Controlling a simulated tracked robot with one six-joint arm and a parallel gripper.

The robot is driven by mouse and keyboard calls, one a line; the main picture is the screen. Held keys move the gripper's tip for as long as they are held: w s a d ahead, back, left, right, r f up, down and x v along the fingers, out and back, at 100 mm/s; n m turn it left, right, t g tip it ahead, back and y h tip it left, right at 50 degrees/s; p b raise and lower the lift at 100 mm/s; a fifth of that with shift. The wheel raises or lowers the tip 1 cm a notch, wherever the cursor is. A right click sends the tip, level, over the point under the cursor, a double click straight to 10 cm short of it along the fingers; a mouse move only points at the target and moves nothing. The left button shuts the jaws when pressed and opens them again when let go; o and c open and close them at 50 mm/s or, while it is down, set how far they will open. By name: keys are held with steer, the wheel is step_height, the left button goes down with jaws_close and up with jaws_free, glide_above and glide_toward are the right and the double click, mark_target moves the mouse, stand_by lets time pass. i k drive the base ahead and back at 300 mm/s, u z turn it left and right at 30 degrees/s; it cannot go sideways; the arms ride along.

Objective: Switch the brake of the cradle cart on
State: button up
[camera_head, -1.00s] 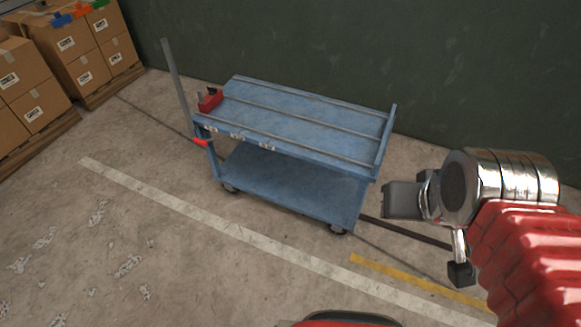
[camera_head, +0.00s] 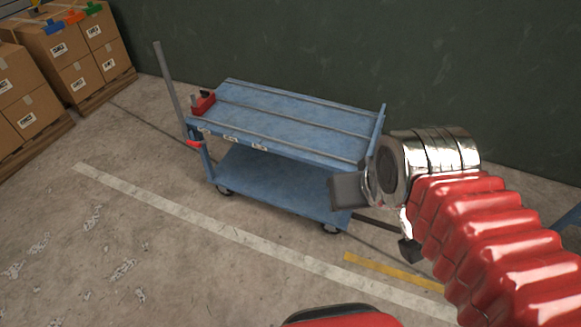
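The cradle cart (camera_head: 290,131) is a blue two-deck cart on casters, standing by the dark green wall. A red block (camera_head: 203,103) with a small dark part sits at the left end of its top deck. A red lever-like piece (camera_head: 194,143) sticks out below the deck edge at the same end; I cannot tell which is the brake or how it is set. My gripper (camera_head: 372,215) is in front of the cart's right end, far from the red parts. Its grey fingers are seen partly from behind, so their opening is unclear. No held object shows.
Stacked cardboard boxes (camera_head: 62,55) on pallets stand at the far left, with coloured clips on top. A grey upright handle (camera_head: 168,88) rises at the cart's left end. A white floor line (camera_head: 240,237) and a yellow line (camera_head: 392,272) cross open concrete in front.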

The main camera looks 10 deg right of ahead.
mark_target(199, 144)
steer(key=z, duration=0.05)
steer(key=i, duration=1)
steer(key=u, duration=0.05)
